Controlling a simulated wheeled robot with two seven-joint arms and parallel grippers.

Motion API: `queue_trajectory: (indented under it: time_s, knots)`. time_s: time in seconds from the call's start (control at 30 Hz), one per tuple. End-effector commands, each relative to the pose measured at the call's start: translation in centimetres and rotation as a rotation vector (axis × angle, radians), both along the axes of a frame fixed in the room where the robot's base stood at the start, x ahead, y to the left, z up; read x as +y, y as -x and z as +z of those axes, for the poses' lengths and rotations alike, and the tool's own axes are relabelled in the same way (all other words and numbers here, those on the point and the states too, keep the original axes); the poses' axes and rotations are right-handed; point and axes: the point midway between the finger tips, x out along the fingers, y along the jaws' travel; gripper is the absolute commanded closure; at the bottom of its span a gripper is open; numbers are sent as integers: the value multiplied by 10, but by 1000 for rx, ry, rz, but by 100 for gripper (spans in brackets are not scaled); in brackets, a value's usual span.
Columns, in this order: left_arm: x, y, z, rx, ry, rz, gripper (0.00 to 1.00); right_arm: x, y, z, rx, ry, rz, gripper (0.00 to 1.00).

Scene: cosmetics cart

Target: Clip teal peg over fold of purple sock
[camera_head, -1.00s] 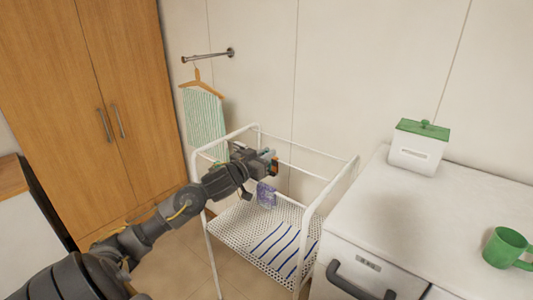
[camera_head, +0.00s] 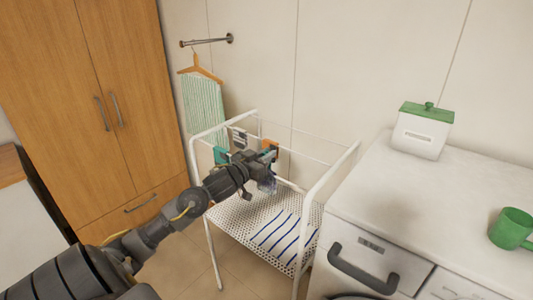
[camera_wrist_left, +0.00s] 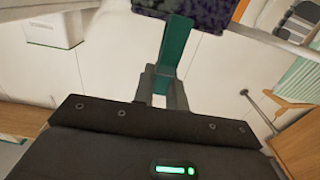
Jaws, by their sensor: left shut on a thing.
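My left gripper (camera_head: 266,160) is shut on the teal peg (camera_wrist_left: 173,52), at the rack's rail. In the left wrist view, the gripper (camera_wrist_left: 163,82) holds the peg upright in the picture. The peg's far end overlaps the edge of the dark purple sock (camera_wrist_left: 205,12) at the top of the picture. I cannot tell whether it grips the fold or only lies in front of it. In the head view, the purple sock (camera_head: 267,184) hangs just below the gripper, partly hidden by it. The peg is not clear there. My right gripper is not in view.
The white rack (camera_head: 322,184) has a lower shelf with a blue-striped cloth (camera_head: 283,240). A grey striped item (camera_head: 240,138) and a teal item (camera_head: 220,155) hang near the gripper. An orange item (camera_head: 270,145) is beside the jaws. The washer counter (camera_head: 400,185) stands right.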

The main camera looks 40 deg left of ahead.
Motion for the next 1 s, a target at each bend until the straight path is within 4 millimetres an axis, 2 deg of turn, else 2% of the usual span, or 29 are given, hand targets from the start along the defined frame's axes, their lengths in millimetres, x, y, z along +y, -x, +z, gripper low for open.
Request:
queue_trajectory:
  time_s: [0.3,0.87,0.9,1.0]
  knots:
    - [0,0,-19,1,1,0,100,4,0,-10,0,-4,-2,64]
    - [0,0,-24,0,0,0,100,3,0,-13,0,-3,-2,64]
    - [0,0,-24,0,0,0,83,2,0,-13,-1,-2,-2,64]
    - [0,0,-24,0,0,0,70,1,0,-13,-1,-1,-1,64]
